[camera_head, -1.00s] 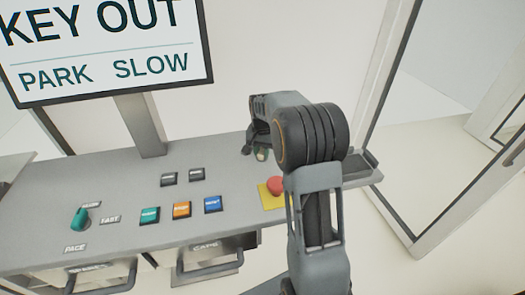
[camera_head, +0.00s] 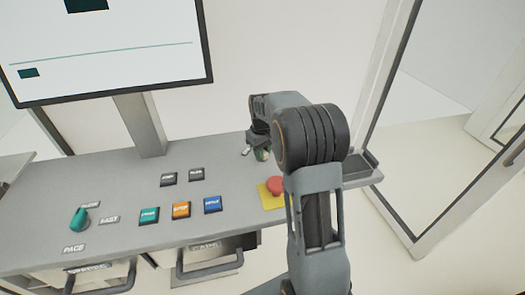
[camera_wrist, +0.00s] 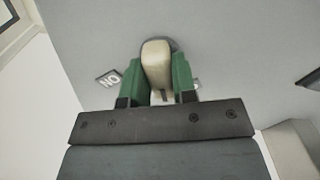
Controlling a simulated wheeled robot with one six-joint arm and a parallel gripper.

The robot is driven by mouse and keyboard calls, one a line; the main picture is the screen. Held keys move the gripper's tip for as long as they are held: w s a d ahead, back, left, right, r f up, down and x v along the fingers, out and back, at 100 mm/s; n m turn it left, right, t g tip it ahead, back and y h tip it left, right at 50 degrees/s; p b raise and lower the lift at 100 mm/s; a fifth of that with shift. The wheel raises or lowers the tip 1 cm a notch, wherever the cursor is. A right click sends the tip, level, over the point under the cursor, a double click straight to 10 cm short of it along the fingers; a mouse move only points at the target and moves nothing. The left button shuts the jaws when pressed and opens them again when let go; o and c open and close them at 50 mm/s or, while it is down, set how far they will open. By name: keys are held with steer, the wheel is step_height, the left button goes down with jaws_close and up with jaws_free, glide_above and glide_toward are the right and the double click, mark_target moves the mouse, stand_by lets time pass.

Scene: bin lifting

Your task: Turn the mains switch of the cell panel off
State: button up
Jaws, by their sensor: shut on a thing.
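The mains switch appears as a cream knob (camera_wrist: 156,60) on the grey panel (camera_wrist: 230,45) in the wrist view. My gripper (camera_wrist: 157,78) is shut on it, with one green finger against each side. The knob's long side lies up and down in that picture. An ON label (camera_wrist: 108,79), seen upside down, is left of the knob. Another label to the right is mostly hidden by a finger. In the head view my gripper (camera_head: 260,150) is at the back right of the panel, and my arm hides much of it.
A red emergency button (camera_head: 276,185) on a yellow plate sits close to my arm. A teal knob (camera_head: 79,219) and several push buttons, including an orange one (camera_head: 181,210), are further left. A screen (camera_head: 105,50) stands behind the panel, and a glass door frame (camera_head: 385,130) is at the right.

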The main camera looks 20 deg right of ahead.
steer(key=shift+n, duration=2.2)
steer(key=o, duration=0.9)
steer(key=shift+r, duration=0.1)
step_height(320, 180, up, 14)
steer(key=shift+f+b, duration=0.15)
steer(key=shift+b, duration=0.15)
